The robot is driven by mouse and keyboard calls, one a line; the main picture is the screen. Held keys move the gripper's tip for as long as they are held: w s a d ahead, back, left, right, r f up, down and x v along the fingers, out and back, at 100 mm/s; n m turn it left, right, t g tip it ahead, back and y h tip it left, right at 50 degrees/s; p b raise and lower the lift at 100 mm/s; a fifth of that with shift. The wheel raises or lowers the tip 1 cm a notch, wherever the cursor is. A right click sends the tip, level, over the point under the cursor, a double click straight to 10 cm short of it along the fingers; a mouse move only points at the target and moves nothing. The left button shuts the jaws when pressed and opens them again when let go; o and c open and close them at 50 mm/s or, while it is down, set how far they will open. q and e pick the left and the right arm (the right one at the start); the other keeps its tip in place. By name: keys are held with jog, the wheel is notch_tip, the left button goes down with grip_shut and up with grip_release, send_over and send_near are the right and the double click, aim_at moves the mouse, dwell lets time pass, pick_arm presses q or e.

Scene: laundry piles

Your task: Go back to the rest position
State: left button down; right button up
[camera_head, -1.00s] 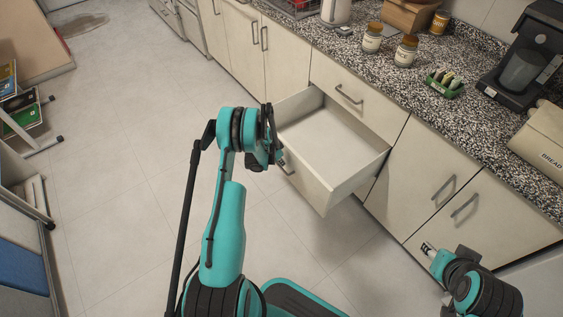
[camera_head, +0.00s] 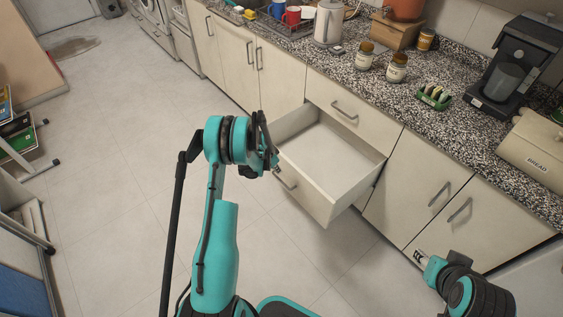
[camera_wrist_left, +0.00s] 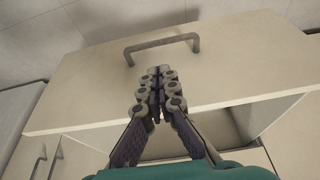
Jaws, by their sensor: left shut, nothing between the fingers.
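My left gripper (camera_head: 272,155) is at the front of the open drawer (camera_head: 333,150), near its upper left corner in the head view. In the left wrist view its fingers (camera_wrist_left: 160,92) are shut together with nothing between them. They are in front of the drawer front, just below the dark handle (camera_wrist_left: 162,45) in that picture, and apart from the handle. The drawer looks empty.
The speckled counter (camera_head: 440,125) runs along the right with two jars, a kettle (camera_head: 329,22), a coffee machine (camera_head: 512,65) and a bread bin (camera_head: 535,150). The floor (camera_head: 110,160) left of my arm is clear. A rack with folders stands at the far left.

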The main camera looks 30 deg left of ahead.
pick_arm(q)
jog(key=shift+r, duration=0.25)
jog(key=s+d+r+n, duration=0.15)
jog(key=d+r, duration=0.25)
jog(key=r, duration=0.5)
jog(key=s+d+r+t+y, duration=0.1)
jog(key=s+d+r, duration=0.2)
jog(key=r, duration=0.5)
jog(key=s+d+r+n, duration=0.1)
jog(key=s+d+r, duration=0.25)
jog(key=r, duration=0.55)
jog(key=s+d+r+t, duration=0.1)
jog(key=s+d+r, duration=0.1)
jog(key=s, duration=0.5)
jog(key=s+d+r+n, duration=0.1)
jog(key=s+d+r, duration=0.1)
jog(key=s+d, duration=0.2)
jog(key=s+d+r+n+t, duration=0.1)
jog(key=s+d+r, duration=0.2)
jog(key=s, duration=0.6)
jog(key=shift+s+t+y, duration=0.3)
jog(key=shift+s, duration=0.1)
